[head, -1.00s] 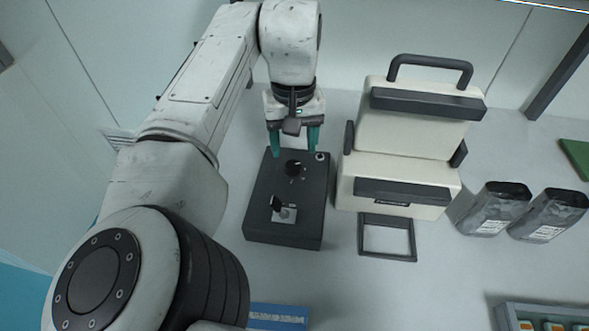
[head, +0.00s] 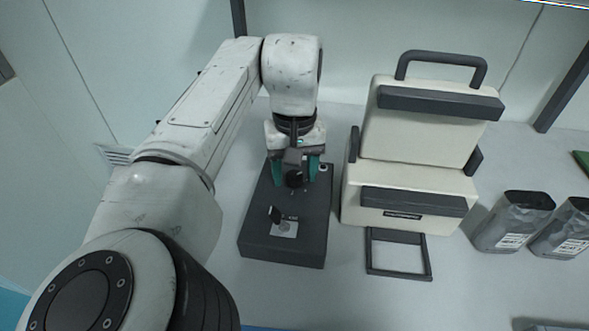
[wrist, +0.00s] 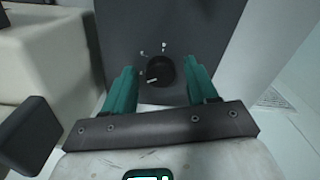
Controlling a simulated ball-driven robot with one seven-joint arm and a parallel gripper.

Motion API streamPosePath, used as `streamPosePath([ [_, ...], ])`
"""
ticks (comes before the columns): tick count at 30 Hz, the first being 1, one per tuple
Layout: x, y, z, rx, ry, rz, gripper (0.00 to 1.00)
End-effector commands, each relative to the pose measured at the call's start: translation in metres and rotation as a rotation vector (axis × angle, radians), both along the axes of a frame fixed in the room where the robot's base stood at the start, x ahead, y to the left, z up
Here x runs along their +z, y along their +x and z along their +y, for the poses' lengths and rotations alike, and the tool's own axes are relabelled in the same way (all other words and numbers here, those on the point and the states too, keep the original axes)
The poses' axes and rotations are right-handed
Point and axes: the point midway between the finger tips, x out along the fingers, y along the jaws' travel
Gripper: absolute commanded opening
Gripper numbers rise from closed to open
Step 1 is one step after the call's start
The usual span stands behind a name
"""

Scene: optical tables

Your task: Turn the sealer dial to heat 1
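The dial (head: 294,179) is a round black knob on the dark grey control box (head: 258,240). In the wrist view the dial (wrist: 160,71) shows a pale pointer line toward the lower left and small marks around its upper left side. My gripper (head: 296,180) is above the box with its teal fingers apart. In the wrist view the gripper (wrist: 161,82) is open, with one finger on each side of the dial and visible gaps between. The cream sealer (head: 408,190) stands right of the box. The mark labels are too small to read.
A black lever switch on a pale plate (head: 285,229) is on the box's near part. A dark square frame (head: 398,273) lies before the sealer. Silver pouches (head: 512,222) stand at the right. Bare table lies between the box and the frame.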

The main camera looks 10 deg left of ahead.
Motion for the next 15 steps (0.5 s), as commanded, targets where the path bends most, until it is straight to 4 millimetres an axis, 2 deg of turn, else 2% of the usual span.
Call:
streamPosePath([
  [2, -0.0001, 0.0000, -0.0001, 0.000, 0.000, 0.000, 0.50],
  [15, -0.0002, 0.0001, -0.0002, 0.000, 0.000, 0.000, 0.07],
])
